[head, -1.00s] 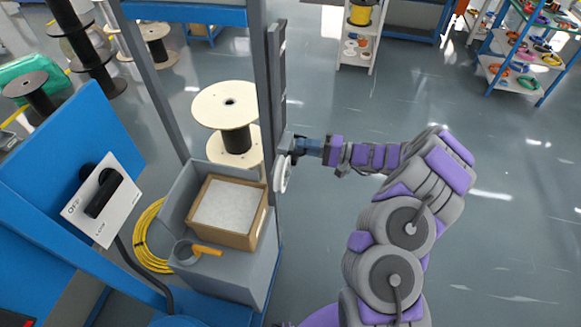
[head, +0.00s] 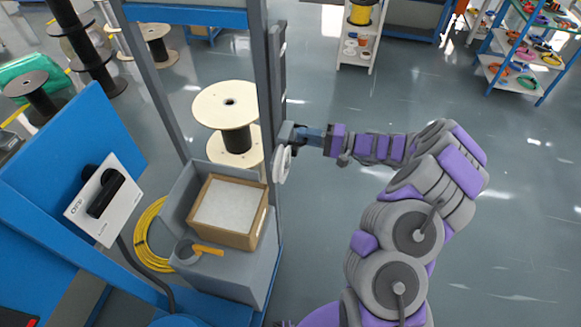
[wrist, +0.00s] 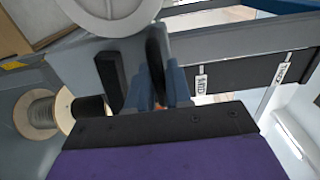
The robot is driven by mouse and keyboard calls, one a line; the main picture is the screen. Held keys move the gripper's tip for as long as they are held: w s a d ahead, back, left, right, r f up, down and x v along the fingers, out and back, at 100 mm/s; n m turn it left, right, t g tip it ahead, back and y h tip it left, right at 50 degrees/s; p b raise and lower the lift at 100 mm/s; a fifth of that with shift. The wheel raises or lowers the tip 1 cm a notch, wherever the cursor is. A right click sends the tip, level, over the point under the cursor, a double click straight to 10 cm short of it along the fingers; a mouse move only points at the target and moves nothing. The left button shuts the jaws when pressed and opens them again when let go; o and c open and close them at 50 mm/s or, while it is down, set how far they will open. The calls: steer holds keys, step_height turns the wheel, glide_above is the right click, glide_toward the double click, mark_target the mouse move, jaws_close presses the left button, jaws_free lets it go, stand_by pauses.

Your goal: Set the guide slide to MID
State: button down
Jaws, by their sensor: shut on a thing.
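The guide slide is a carriage with a white wheel (head: 282,163) on a dark upright rail (head: 277,80) at the machine's post. My gripper (head: 299,134) is at the carriage from the right, just above the wheel. In the wrist view my gripper (wrist: 167,88) is shut on the slide's dark handle (wrist: 154,62), with the wheel (wrist: 108,12) beyond it. A small white label reading MID (wrist: 201,84) lies on the rail, right of the fingers. A second label (wrist: 282,72) lies farther along; its text is hard to read.
An open box (head: 228,208) sits in a grey bin left of the post. A large spool (head: 228,105) stands behind. A switch panel (head: 104,200) is at the left. The floor right of the post is clear around my arm.

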steer(key=shift+r+p, duration=1.1)
steer(key=shift+r, duration=3.55)
steer(key=c, duration=1)
jaws_free()
steer(key=v, duration=0.8)
